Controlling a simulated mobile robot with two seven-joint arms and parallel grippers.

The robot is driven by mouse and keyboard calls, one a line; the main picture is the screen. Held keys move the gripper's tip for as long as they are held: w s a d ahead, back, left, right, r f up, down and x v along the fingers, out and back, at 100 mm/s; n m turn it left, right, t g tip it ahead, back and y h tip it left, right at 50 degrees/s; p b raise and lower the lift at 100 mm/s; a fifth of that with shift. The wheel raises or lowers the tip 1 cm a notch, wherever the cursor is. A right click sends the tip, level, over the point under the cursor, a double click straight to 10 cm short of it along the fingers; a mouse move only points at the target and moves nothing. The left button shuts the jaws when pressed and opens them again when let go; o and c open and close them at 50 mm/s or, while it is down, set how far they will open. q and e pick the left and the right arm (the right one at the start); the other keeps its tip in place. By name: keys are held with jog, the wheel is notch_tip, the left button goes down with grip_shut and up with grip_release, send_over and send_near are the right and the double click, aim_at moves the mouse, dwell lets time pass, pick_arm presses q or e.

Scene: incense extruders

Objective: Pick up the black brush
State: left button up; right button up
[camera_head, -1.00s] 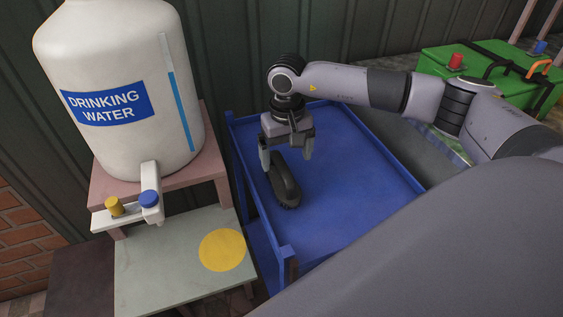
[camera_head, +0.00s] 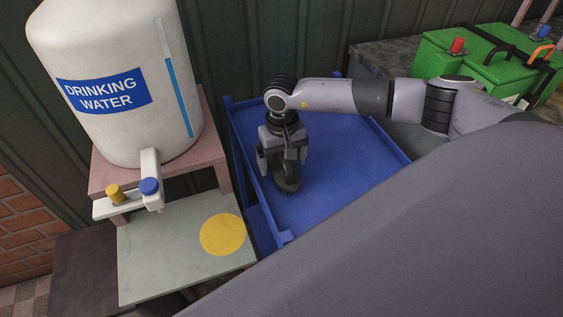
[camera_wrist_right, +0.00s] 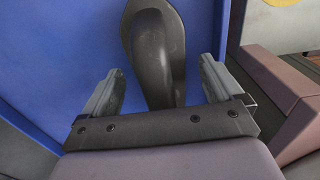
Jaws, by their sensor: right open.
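The black brush (camera_head: 288,184) lies on the blue tray-like table top (camera_head: 350,168), near its left side. My right gripper (camera_head: 283,164) points down over the brush and hides part of it. In the right wrist view, the dark curved handle of the brush (camera_wrist_right: 155,45) runs between the two open fingers of my right gripper (camera_wrist_right: 162,72). A gap shows on both sides of the handle, and I see no finger touching it. My left gripper is not in view.
A white drinking water tank (camera_head: 115,80) stands on a pink stand (camera_head: 215,130) at left, its tap over a pale low table (camera_head: 150,270) with a yellow disc (camera_head: 222,235). A green box (camera_head: 450,62) sits at back right. The blue surface has raised edges.

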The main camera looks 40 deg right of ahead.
jog(key=c, duration=1.2)
jog(key=shift+r, duration=0.1)
notch_tip(320, 180, up, 20)
jog(key=shift+b, duration=0.45)
jog(key=shift+o, duration=1)
jog(key=shift+a, duration=0.1)
